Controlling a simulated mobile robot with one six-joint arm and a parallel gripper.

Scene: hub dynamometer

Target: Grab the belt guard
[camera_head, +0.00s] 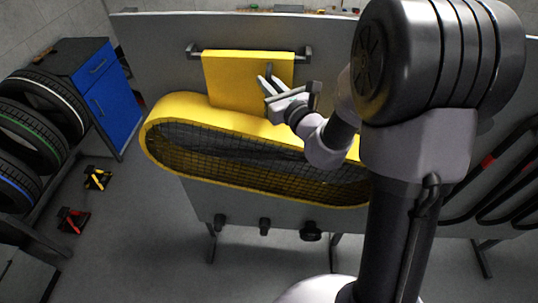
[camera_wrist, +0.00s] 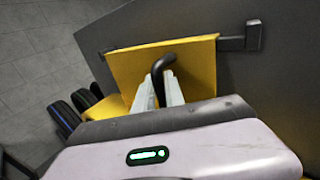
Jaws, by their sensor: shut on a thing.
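The yellow belt guard (camera_head: 185,108) is at the middle of the head view. It has a long rounded yellow rim with dark wire mesh in its front and a flat yellow plate (camera_head: 225,75) rising behind it. The plate's top lies at a rail between two brackets. My gripper (camera_head: 268,84) is in front of the plate. In the wrist view, the fingers of my gripper (camera_wrist: 161,88) are shut on a black curved handle (camera_wrist: 163,64) on the yellow plate (camera_wrist: 195,62). My arm hides the guard's right end.
A grey panel (camera_head: 150,60) stands behind the guard, with black knobs (camera_head: 264,226) along its lower part. Black hooked bars (camera_head: 500,180) are at the right. Tyres (camera_head: 30,135) on a rack and a blue cabinet (camera_head: 108,98) stand left. The floor in front is mostly clear.

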